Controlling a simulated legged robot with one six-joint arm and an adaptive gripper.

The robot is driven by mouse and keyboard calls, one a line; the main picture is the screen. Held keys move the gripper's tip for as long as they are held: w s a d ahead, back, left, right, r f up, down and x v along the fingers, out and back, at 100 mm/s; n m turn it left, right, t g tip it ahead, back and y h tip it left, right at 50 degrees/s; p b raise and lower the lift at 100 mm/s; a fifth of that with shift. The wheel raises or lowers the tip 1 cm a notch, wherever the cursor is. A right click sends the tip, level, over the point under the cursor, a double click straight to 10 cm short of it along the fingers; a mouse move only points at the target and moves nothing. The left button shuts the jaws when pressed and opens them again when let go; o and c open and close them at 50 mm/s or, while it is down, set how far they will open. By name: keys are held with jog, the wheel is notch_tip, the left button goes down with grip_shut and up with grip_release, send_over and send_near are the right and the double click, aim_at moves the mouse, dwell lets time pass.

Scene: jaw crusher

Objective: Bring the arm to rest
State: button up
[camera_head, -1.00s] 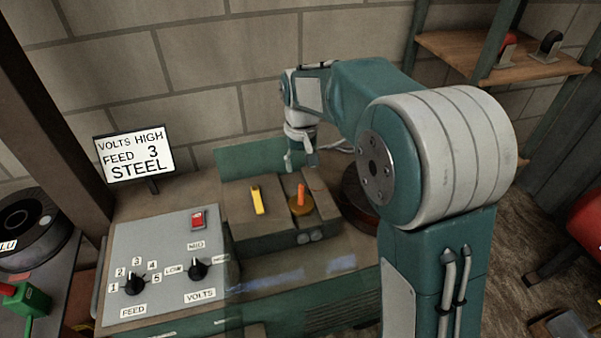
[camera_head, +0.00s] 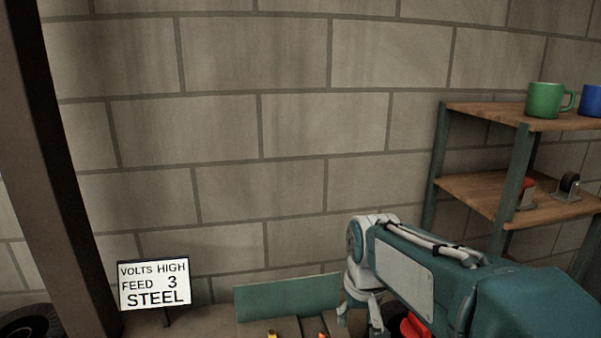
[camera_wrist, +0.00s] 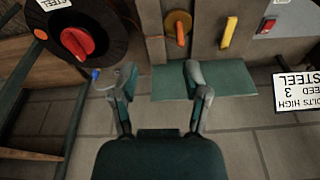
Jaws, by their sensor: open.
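My gripper (camera_wrist: 159,76) is open and empty in the wrist view, its two fingers spread apart. Beyond the fingers are the teal plate (camera_wrist: 222,82), the orange lever (camera_wrist: 180,27) and the yellow lever (camera_wrist: 229,32); nothing sits between the fingertips. In the head view my gripper (camera_head: 359,308) hangs low at the right of the teal plate (camera_head: 288,297), and my arm reaches in from the lower right corner. Only the tips of the yellow lever (camera_head: 272,334) and orange lever (camera_head: 322,335) show there.
A sign (camera_head: 154,285) reading VOLTS HIGH, FEED 3, STEEL stands at lower left. A shelf (camera_head: 480,187) with a green mug (camera_head: 545,100) is at the right. A dark reel with a red knob (camera_wrist: 78,42) is at the wrist view's upper left. The block wall (camera_head: 250,120) is bare.

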jog(key=s+d+m+t, duration=0.1)
jog(key=s+d+t, duration=0.2)
jog(key=s, duration=1.4)
jog(key=shift+d+r, duration=0.35)
jog(key=shift+d, duration=0.75)
jog(key=shift+o, duration=0.2)
